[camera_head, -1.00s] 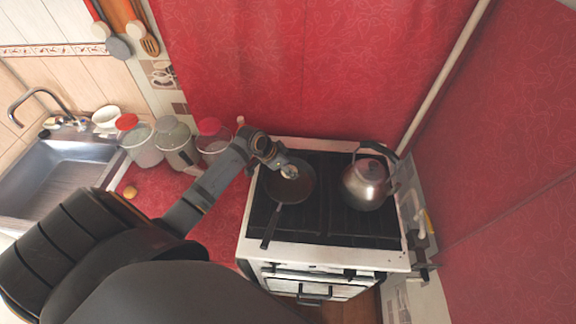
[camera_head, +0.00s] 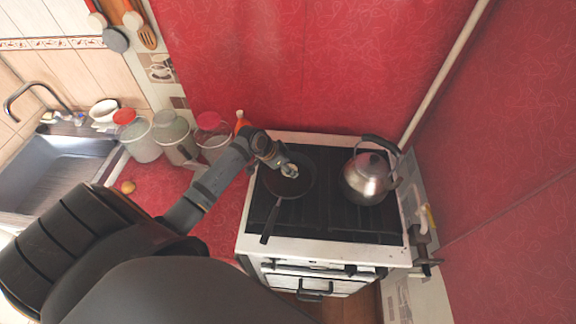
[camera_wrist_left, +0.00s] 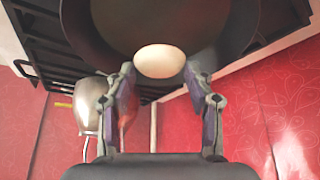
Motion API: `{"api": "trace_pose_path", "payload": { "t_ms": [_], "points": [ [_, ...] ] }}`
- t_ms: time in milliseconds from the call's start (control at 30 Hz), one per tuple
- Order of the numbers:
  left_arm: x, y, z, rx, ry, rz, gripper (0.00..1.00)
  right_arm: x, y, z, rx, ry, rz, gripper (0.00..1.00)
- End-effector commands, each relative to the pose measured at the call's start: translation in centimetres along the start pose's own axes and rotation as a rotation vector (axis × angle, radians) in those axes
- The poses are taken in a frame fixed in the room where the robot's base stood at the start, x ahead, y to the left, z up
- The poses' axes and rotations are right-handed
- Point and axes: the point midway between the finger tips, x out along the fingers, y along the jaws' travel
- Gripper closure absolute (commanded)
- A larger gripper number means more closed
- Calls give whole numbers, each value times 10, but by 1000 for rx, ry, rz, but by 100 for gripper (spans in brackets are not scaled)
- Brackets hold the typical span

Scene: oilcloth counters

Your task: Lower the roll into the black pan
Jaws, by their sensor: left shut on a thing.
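The black pan (camera_head: 300,188) sits on the stove's left side with its handle toward the front edge. My left gripper (camera_head: 289,170) is over the pan's inside. In the left wrist view, my left gripper (camera_wrist_left: 160,85) is shut on the pale, rounded roll (camera_wrist_left: 160,62), held between its fingertips. Behind the roll is the dark inside of the pan (camera_wrist_left: 245,25). In the head view the roll is small and mostly hidden by the fingers. I cannot tell whether it touches the pan floor. My right gripper is not in view.
A metal kettle (camera_head: 368,180) stands on the stove (camera_head: 325,222) to the right of the pan. Several lidded jars (camera_head: 175,138) stand on the red counter to the left. A small brownish round item (camera_head: 127,187) lies near the sink (camera_head: 45,170).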

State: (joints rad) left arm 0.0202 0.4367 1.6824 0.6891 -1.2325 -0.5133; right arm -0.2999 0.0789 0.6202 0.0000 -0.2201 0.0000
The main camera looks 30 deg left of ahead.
Motion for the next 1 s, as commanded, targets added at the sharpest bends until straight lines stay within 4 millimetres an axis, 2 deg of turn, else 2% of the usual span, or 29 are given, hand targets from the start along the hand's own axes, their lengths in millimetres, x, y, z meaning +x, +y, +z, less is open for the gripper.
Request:
{"api": "trace_pose_path", "payload": {
  "t_ms": [1000],
  "points": [
    [12, 0, 7, 0, 0, 0, 76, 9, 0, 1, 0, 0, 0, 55]
  ]
}}
